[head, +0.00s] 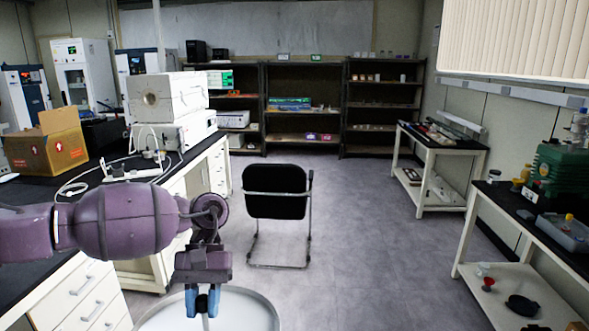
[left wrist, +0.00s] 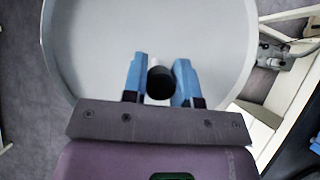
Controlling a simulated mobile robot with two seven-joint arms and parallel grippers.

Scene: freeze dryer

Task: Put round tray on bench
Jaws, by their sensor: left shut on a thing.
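The round tray (head: 250,308) is pale grey with a raised rim and shows at the bottom of the head view, partly cut off. It fills much of the left wrist view (left wrist: 95,50). My left gripper (head: 202,304) is shut on a black knob (left wrist: 160,84) at the tray, with a blue finger on each side. The tray hangs over the floor, right of the black-topped bench (head: 28,195). Another bench (head: 548,228) with a dark top stands at the right. My right gripper is not in view.
A black chair (head: 276,192) stands ahead on the open floor. A cardboard box (head: 45,145) and a white furnace-like device (head: 168,97) stand on the left bench. A green machine (head: 560,168) and a grey bin (head: 565,232) occupy the right bench. A white cart (head: 440,150) stands beyond.

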